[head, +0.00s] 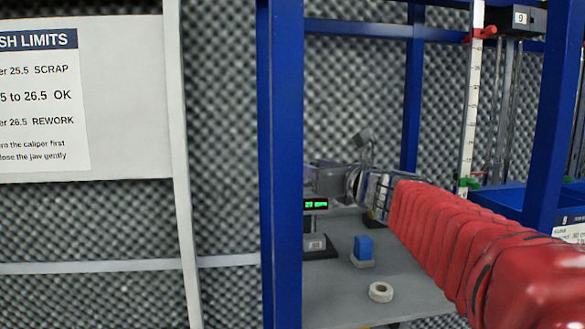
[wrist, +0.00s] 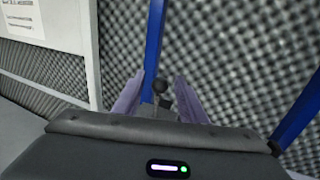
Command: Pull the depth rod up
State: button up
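My gripper (head: 322,180) reaches into the blue-framed bay, at a small gauge with a green-lit display (head: 316,204). In the wrist view its two purple fingers (wrist: 158,84) are apart. A dark round knob on a short stem (wrist: 160,87) shows between them, with clear space on both sides. It may be the top of the depth rod, but I cannot tell for sure. The gauge's dark base (head: 318,247) stands on the grey bench. My gripper hides the gauge's upper part in the head view.
A blue block on a pale base (head: 363,250) and a white ring (head: 381,292) lie on the bench (head: 335,300). Blue posts (head: 281,160) frame the bay. A vertical scale (head: 470,100) with red and green markers stands right, by a blue bin (head: 500,198). A sign (head: 40,95) hangs left.

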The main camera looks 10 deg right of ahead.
jog(key=shift+c, duration=0.7)
grip_shut()
